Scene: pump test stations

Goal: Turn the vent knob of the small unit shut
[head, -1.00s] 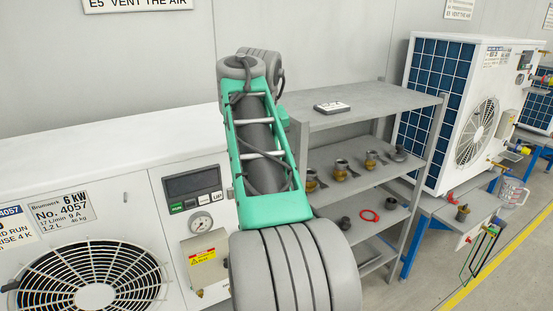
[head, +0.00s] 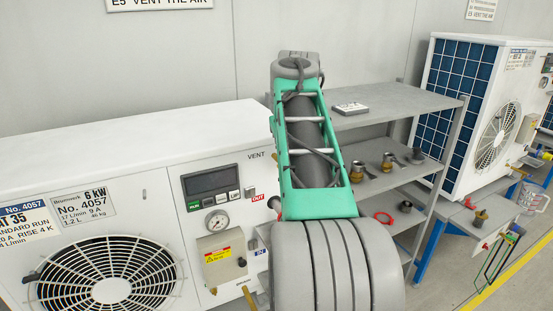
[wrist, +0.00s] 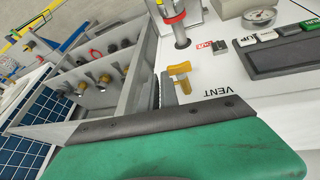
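The near white unit (head: 130,150), marked 6 kW No. 4057, stands at the left in the head view, with VENT printed near the right end of its front panel. In the wrist view the yellow vent knob (wrist: 180,72) sticks out from the white panel beside the VENT lettering (wrist: 221,90). My gripper (wrist: 166,93) shows in the wrist view as a green body with a dark edge, and a grey part close to the knob. I cannot tell whether it touches the knob. Its fingertips are not clear.
A grey shelf (head: 372,120) with brass and grey fittings stands right of the near unit. A second white unit (head: 508,65) stands on a bench beyond it. In the wrist view a grey pipe with a red ring (wrist: 174,17) is near the knob, by the OUT label.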

